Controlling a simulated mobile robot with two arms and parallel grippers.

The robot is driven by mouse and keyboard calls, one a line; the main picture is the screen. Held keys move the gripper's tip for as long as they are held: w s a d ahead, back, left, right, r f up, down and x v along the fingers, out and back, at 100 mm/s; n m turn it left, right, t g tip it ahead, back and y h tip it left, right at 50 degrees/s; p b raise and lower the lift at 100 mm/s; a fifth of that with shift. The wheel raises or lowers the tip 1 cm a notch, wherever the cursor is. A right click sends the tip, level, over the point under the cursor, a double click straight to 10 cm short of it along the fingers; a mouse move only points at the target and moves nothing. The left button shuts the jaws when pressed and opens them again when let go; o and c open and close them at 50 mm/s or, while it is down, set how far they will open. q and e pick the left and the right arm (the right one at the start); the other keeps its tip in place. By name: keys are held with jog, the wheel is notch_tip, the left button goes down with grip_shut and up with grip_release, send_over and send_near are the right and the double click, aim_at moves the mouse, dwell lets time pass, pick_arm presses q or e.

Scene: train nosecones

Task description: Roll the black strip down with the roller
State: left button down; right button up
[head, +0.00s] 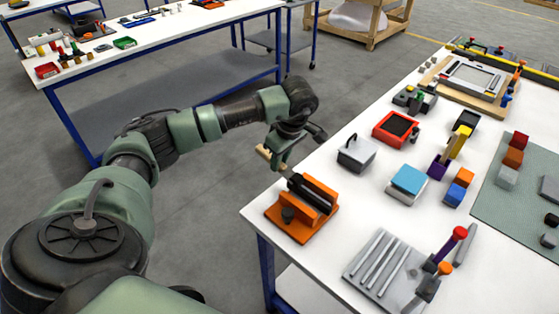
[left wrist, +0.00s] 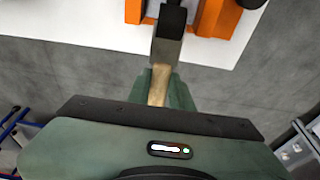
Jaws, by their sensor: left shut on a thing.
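My left gripper (head: 279,158) is shut on the wooden handle of the roller (left wrist: 159,85), at the table's near left edge. The handle's pale end (head: 264,153) sticks out to the left of the jaws. In the left wrist view a grey and black head extends from the handle toward an orange fixture (left wrist: 230,20). In the head view the orange fixture (head: 289,230) stands on the table just below and right of the gripper. A black strip (head: 318,193) lies along it between orange walls. I cannot tell whether the roller touches it. My right gripper is not in view.
A white-grey box with a handle (head: 356,154) and a red tray (head: 396,130) stand behind the fixture. A grey grooved plate (head: 378,265) with upright tools lies to the right. The white table (head: 330,235) is bare between the fixture and plate.

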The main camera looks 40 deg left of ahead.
pick_arm(q)
jog(key=shift+d, duration=0.2)
dwell(0.6)
jog(key=shift+d+r, duration=0.1)
jog(key=shift+d, duration=0.25)
jog(key=shift+d, duration=0.15)
dwell(0.6)
jog(key=shift+d, duration=0.35)
dwell(0.5)
jog(key=shift+s+d, duration=0.1)
dwell(0.6)
jog(key=shift+d, duration=0.3)
dwell(0.4)
